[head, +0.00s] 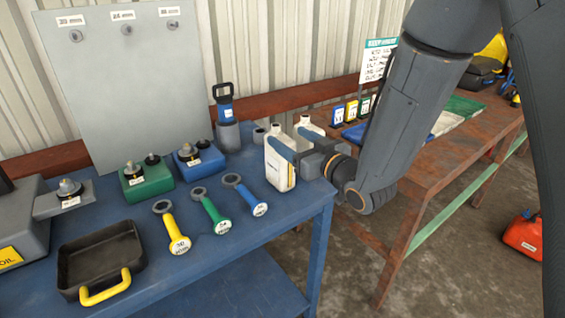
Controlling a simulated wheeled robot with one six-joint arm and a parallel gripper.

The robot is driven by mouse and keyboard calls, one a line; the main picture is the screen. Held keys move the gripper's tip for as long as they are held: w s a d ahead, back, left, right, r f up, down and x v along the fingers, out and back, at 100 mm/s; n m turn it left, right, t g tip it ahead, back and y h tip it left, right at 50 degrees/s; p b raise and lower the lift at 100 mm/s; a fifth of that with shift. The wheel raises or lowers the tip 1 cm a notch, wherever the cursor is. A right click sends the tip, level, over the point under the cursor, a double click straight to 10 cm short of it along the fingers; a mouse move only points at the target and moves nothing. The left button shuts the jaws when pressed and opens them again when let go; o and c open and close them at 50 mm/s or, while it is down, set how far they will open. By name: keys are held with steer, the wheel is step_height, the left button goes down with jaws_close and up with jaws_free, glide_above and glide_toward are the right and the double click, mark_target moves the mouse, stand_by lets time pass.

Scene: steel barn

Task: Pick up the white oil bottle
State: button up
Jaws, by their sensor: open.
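A white oil bottle (279,172) stands upright near the right end of the blue table. A second white bottle (309,126) stands just behind it, partly hidden. My gripper (290,142) comes in from the right at bottle height, with its jaws open. The other finger shows on the far side, between the two bottles. Whether either finger touches the bottle cannot be told.
The blue table (215,265) also holds yellow (172,230), green (215,215) and blue (245,195) ring-ended tools, a green block (147,182) and a black tray (98,256). A rusty bench (440,175) is at right.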

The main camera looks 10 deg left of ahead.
steer(key=w+a+f, duration=0.4)
steer(key=w+a, duration=0.2)
steer(key=a, duration=0.1)
stand_by(0.6)
steer(key=shift+c, duration=0.5)
steer(key=shift+r, duration=0.15)
jaws_close()
